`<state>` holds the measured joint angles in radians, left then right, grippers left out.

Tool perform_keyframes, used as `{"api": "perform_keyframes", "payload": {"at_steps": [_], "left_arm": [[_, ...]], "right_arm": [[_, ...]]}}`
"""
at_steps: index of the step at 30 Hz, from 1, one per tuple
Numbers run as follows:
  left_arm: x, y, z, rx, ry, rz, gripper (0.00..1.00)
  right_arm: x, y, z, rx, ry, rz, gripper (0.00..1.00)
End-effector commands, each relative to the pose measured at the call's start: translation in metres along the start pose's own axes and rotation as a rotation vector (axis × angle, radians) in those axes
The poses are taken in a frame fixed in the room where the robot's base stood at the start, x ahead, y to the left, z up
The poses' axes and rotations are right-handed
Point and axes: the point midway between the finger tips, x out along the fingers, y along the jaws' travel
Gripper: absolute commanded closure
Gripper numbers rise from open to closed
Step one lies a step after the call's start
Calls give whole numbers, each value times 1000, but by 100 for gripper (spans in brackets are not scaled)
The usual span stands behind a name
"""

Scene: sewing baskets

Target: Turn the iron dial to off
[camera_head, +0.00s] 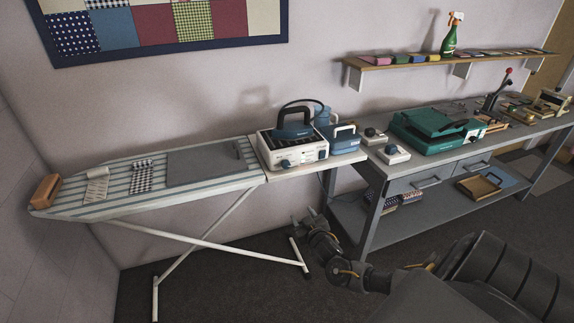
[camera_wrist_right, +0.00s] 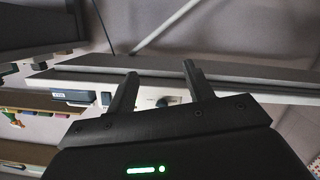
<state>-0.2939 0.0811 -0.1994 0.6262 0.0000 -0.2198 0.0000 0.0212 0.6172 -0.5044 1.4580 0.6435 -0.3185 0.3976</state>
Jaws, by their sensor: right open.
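The blue iron (camera_head: 293,125) rests on a white station (camera_head: 300,152) at the right end of the ironing board. The station's front carries a dark blue dial (camera_head: 285,163) at left and another dark knob (camera_head: 322,154) at right. My right gripper (camera_head: 304,218) is below and in front of the station, apart from it. In the right wrist view the open, empty fingers (camera_wrist_right: 160,86) point toward the white front, with a dark knob (camera_wrist_right: 166,101) showing between them. Which way the dials point is too small to tell. My left gripper is out of view.
The striped ironing board (camera_head: 125,205) spreads left, its white legs (camera_head: 205,245) below. A blue-and-white device (camera_head: 343,138) stands right of the station. A grey workbench (camera_head: 430,165) with a green machine (camera_head: 435,130) stands further right. Floor before the board is open.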

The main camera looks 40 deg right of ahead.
Motion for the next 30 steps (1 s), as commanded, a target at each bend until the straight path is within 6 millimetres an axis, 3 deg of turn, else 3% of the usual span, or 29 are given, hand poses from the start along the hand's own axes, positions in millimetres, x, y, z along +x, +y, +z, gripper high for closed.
{"api": "perform_keyframes", "payload": {"at_steps": [1, 3, 7, 13, 17, 30], "left_arm": [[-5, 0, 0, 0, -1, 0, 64], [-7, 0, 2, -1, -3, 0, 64], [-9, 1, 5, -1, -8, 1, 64], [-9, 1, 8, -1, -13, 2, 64], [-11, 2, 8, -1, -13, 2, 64], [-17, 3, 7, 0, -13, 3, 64]], "right_arm": [[2, 8, -39, 31, 65, 5, 48], [1, 16, -77, 76, 133, 11, 48], [-3, 24, -116, 128, 205, 15, 48], [-3, 26, -127, 144, 224, 15, 48], [7, 27, -130, 142, 224, 17, 48], [82, 29, -146, 141, 222, 17, 48]]}}
